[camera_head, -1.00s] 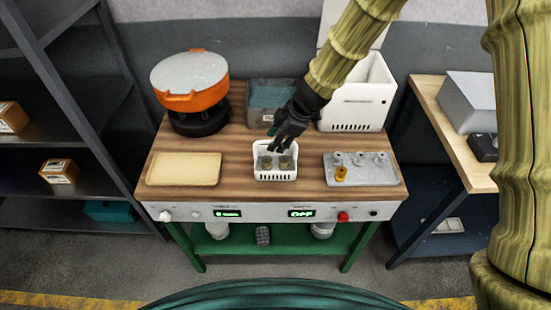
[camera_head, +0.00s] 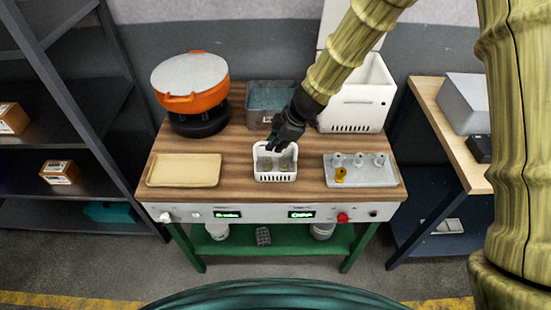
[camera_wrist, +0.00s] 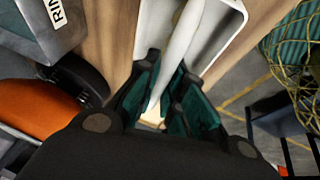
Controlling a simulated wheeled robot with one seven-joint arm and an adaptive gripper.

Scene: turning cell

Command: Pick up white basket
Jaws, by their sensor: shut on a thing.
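The white basket (camera_head: 275,178) stands on the wooden top of the bench, in the middle near the front edge. It has slots in its front wall and holds greenish-grey contents that I cannot make out clearly. My gripper (camera_head: 272,148) reaches down from behind at the basket's back rim, and its fingers hide part of that rim. In the wrist view my gripper (camera_wrist: 165,105) is shut on a white strip of the basket (camera_wrist: 182,48) that runs between the two fingers. I see no clear gap between basket and bench.
Behind are an orange pot (camera_head: 190,100), a grey bin (camera_head: 262,90) and a large white box (camera_head: 360,110). Bare wood surrounds the basket.

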